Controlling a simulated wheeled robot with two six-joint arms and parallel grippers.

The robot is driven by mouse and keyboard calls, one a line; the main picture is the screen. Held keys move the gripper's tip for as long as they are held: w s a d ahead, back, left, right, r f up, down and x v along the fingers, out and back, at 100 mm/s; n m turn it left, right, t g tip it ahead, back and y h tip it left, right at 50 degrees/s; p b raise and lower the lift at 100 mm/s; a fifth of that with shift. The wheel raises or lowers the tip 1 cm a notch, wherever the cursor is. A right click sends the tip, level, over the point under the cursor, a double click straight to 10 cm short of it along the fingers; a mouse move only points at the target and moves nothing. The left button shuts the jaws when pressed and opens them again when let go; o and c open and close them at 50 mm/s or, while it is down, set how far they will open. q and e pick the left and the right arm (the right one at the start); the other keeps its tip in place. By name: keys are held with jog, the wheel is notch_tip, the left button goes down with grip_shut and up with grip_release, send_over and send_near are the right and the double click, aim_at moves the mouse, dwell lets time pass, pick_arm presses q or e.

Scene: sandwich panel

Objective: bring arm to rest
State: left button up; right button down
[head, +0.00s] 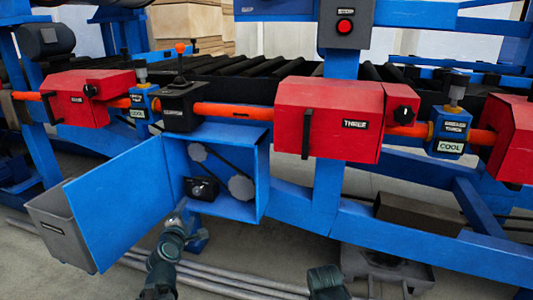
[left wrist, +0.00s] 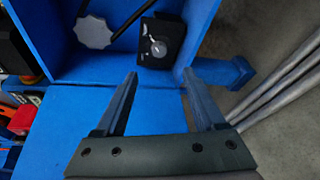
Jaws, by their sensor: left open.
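My left gripper (head: 184,208) is in front of the open blue cabinet (head: 262,180), low at its front edge. In the left wrist view its two fingers (left wrist: 160,76) are spread apart with nothing between them. The fingers look apart from the dial. Of my right arm only a dark link shows at the bottom of the head view; its fingers are out of sight.
The cabinet's blue door (head: 115,205) hangs open to the left, near my left arm. A grey bin (head: 58,228) stands behind it. Grey pipes (head: 235,284) lie on the floor below. Red boxes (head: 325,115) line the orange pipe above. Open floor shows at the front.

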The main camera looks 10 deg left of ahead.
pick_arm(q)
jog(key=s+d+f+m+g+h+p, duration=0.1)
jog(key=d+m+g+h+p, duration=0.25)
jog(key=d+m, duration=0.6)
jog(key=s+d+f+m+g+h+p, duration=0.1)
jog(key=s+d+m+g+h+p, duration=0.25)
jog(key=d, duration=1.05)
jog(key=s+d+m+g+y+p, duration=0.2)
jog(key=s+d+m+g+p, duration=0.25)
jog(key=s+m, duration=0.25)
jog(key=s+d+m+g+y+p, duration=0.2)
jog(key=s+d+m+g+p, duration=0.25)
jog(key=s+m, duration=0.3)
notch_tip(320, 180, up, 39)
jog(key=s+p, duration=0.1)
jog(key=p, duration=3.7)
jog(key=shift+s+a+y+p, duration=0.15)
jog(key=shift+s+y+p, duration=0.1)
jog(key=shift+y+p, duration=0.15)
jog(key=shift+f, duration=0.1)
jog(key=shift+c, duration=0.4)
